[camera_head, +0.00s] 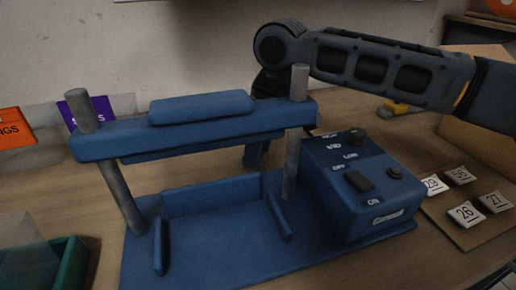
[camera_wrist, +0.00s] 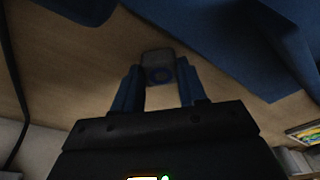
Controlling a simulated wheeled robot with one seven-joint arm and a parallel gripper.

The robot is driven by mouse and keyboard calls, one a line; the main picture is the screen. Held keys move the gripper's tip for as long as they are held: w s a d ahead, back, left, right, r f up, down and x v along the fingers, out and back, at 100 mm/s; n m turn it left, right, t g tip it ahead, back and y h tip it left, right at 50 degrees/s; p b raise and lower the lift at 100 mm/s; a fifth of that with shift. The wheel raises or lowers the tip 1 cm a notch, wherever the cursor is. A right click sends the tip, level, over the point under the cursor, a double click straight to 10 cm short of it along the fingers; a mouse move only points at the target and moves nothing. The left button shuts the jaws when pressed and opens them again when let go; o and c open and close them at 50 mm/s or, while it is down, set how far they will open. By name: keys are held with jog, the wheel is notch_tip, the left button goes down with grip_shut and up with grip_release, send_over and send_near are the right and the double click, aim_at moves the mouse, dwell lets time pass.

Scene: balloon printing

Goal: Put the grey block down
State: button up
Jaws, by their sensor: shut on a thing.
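In the head view, my arm reaches in from the right and bends down behind the blue press. Only a blue part of my gripper (camera_head: 255,153) shows there, under the press's crossbar. The block is hidden in that view.
The blue press (camera_head: 190,135) with grey posts fills the middle of the table, joined to a control box (camera_head: 362,190). Number tiles (camera_head: 465,214) lie on a board at right. A green tray (camera_head: 68,262) is at lower left. A wall stands close behind.

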jog(key=shift+f, duration=0.2)
jog(key=o, duration=0.9)
